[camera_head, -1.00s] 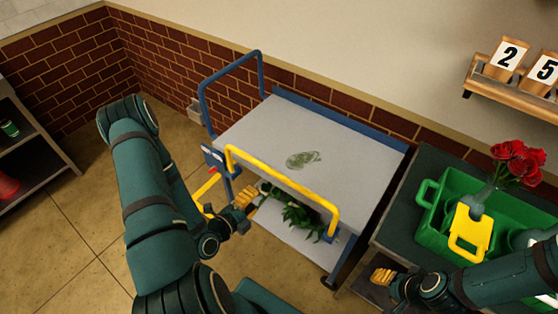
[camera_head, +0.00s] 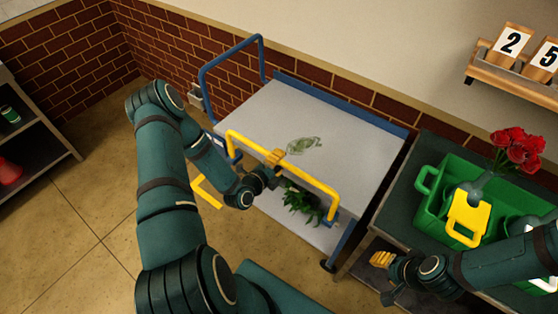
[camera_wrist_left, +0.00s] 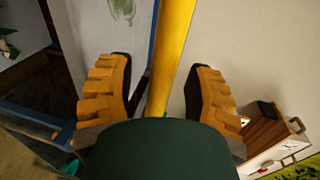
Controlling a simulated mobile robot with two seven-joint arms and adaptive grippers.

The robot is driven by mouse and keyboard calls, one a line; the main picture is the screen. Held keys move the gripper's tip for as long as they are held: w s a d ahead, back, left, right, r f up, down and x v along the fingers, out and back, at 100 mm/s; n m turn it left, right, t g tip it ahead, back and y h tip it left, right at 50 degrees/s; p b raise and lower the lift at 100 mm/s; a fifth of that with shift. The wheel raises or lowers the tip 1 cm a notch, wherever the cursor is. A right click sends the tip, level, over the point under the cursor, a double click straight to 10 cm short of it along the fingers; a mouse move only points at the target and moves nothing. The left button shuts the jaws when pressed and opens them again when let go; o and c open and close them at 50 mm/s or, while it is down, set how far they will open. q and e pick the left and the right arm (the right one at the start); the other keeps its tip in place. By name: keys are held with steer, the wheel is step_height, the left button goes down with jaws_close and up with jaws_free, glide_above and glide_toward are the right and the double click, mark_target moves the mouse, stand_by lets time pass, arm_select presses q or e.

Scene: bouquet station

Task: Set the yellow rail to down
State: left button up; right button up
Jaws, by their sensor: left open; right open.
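The yellow rail (camera_head: 312,182) stands raised along the near long side of the cart, its top bar above the white deck. It also shows in the left wrist view (camera_wrist_left: 170,45), running between my two fingers. My left gripper (camera_head: 277,157) is open at the middle of the rail's top bar, one finger on each side in the wrist view, with gaps between. Whether a finger touches the rail cannot be told. My right gripper (camera_head: 381,260) is open and empty in front of the dark side table.
The cart's deck (camera_head: 345,165) has a green smear; leafy greens (camera_head: 302,201) lie on its lower shelf. A blue rail (camera_head: 232,50) stands at its far left end. A green crate (camera_head: 432,184) with red roses (camera_head: 518,146) stands at right.

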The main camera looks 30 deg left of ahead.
arm_select(q)
steer(key=shift+w, duration=0.2)
jaws_close()
step_height(320, 180, down, 14)
steer(key=b, duration=1.1)
steer(key=shift+r, duration=0.25)
arm_select(e)
step_height(320, 180, down, 12)
steer(key=s, duration=0.2)
steer(key=shift+a+g, duration=0.25)
steer(key=shift+g, duration=0.05)
arm_select(q)
steer(key=shift+s, duration=0.1)
arm_select(e)
steer(key=shift+r, duration=0.15)
arm_select(q)
steer(key=shift+c, duration=1.4)
jaws_free()
steer(key=shift+f, duration=0.1)
steer(key=shift+o, duration=1.4)
